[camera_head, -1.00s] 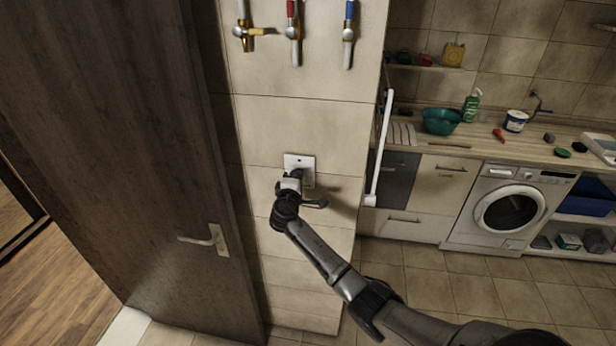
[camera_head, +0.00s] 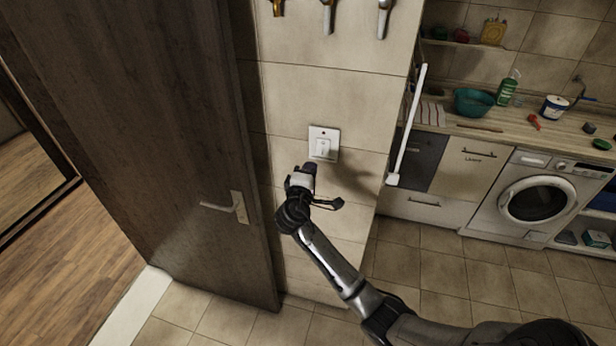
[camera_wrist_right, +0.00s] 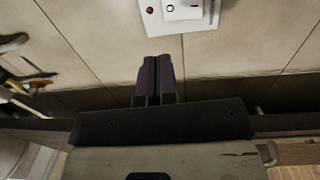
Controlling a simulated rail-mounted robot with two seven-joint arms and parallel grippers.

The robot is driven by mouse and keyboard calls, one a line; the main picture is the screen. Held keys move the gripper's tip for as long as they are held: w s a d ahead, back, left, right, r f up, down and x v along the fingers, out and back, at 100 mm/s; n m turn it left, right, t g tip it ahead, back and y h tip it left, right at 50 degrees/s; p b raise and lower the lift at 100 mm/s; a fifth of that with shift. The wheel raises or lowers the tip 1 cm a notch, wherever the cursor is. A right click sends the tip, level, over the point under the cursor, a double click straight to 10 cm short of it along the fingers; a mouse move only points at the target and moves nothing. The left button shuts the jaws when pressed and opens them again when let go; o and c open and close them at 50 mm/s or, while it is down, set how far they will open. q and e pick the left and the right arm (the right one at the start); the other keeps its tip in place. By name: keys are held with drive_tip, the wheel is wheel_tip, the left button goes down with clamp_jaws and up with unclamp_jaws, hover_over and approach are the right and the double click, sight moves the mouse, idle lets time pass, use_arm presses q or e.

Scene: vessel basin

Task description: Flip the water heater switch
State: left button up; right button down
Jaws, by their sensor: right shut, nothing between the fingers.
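The water heater switch (camera_head: 323,144) is a white square plate with a white rocker, mounted on the tiled wall. In the right wrist view the switch (camera_wrist_right: 181,10) is cut by the top edge, with a small red light and a round mark on its rocker. My right gripper (camera_head: 309,168) is just below and left of the switch in the head view. Its dark fingers (camera_wrist_right: 160,62) are pressed together and empty, with a gap in the picture between their tips and the plate. My left gripper is not in view.
A dark wooden door (camera_head: 170,130) with a lever handle (camera_head: 225,207) stands left of the wall. To the right are a white bar (camera_head: 407,125), a counter (camera_head: 480,122) and a washing machine (camera_head: 535,200).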

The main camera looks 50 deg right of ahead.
drive_tip(key=shift+r+v, duration=0.25)
drive_tip(key=shift+v, duration=0.75)
